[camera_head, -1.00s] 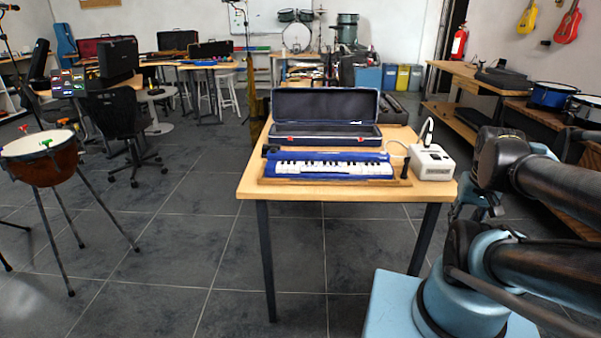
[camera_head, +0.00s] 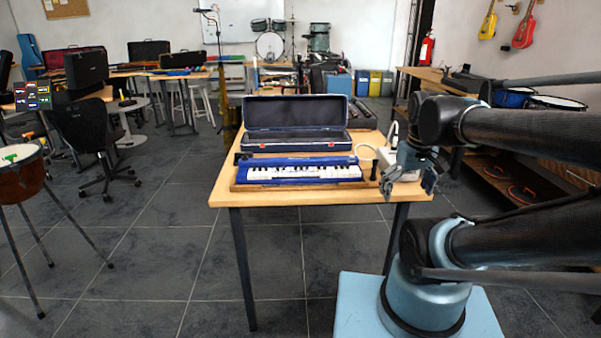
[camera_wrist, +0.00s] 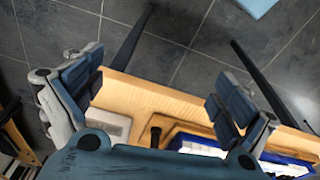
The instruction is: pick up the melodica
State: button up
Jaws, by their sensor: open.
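The blue melodica (camera_head: 300,170) with white and black keys lies on a wooden tray near the front edge of the wooden table (camera_head: 270,199). In the wrist view its blue body (camera_wrist: 200,142) shows at the lower right, partly hidden by my gripper. My gripper (camera_head: 408,190) is open and empty, to the right of the melodica and in front of a white box. In the wrist view its two fingers (camera_wrist: 155,95) are spread wide, with the table edge and floor between them.
An open dark blue case (camera_head: 297,142) stands right behind the melodica. The white box (camera_head: 398,163) with a cable is at the table's right end. The floor (camera_head: 160,250) to the left is clear up to a drum (camera_head: 20,180) on a tripod.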

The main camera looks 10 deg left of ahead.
jog(key=w+a+r+n, duration=0.5)
jog(key=a+r, duration=0.2)
notch_tip(320, 180, up, 9)
jog(key=n+g, duration=0.2)
jog(key=n, duration=1)
send_over(300, 166)
notch_tip(300, 166, down, 17)
jog(key=shift+s+f, duration=0.1)
jog(key=shift+f, duration=0.05)
jog(key=c, duration=1.8)
jog(key=shift+o, duration=0.2)
